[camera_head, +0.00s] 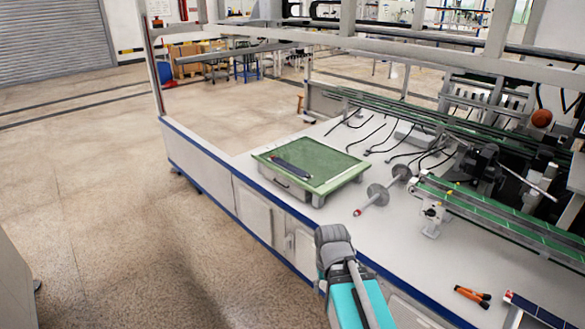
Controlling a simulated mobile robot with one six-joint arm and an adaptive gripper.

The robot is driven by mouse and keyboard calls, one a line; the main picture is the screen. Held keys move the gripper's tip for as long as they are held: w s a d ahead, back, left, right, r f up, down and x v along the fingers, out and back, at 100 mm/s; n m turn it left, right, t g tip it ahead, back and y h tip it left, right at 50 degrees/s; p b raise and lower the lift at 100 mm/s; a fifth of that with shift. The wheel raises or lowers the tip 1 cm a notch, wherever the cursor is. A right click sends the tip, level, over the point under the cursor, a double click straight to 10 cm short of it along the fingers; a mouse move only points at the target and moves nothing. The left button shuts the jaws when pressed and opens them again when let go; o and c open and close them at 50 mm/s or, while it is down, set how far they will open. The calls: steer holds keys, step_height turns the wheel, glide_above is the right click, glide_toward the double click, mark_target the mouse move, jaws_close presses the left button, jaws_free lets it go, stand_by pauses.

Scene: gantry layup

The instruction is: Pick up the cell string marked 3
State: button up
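At the bottom right corner, a dark blue panel with a pale edge (538,312) lies on the bench and is cut off by the frame. It looks like a solar cell string, but I cannot read any number on it. My arm, with a grey joint and teal link, rises at the bottom middle in front of the bench. I cannot make out my gripper or its fingers in this view. A dark elongated object (291,169) lies on a green-topped box (325,178); I cannot tell what it is.
The white bench (395,240) has a blue front edge. A spool on a shaft (379,194) lies near the box. Orange-handled tools (472,295) lie near the panel. Green rails (490,217) and machinery fill the right. Frame bars cross above. The floor at left is clear.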

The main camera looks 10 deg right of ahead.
step_height(320, 180, up, 18)
steer(key=p, duration=1.8)
steer(key=shift+r, duration=0.15)
steer(key=shift+c, duration=0.3)
steer(key=shift+a, duration=0.15)
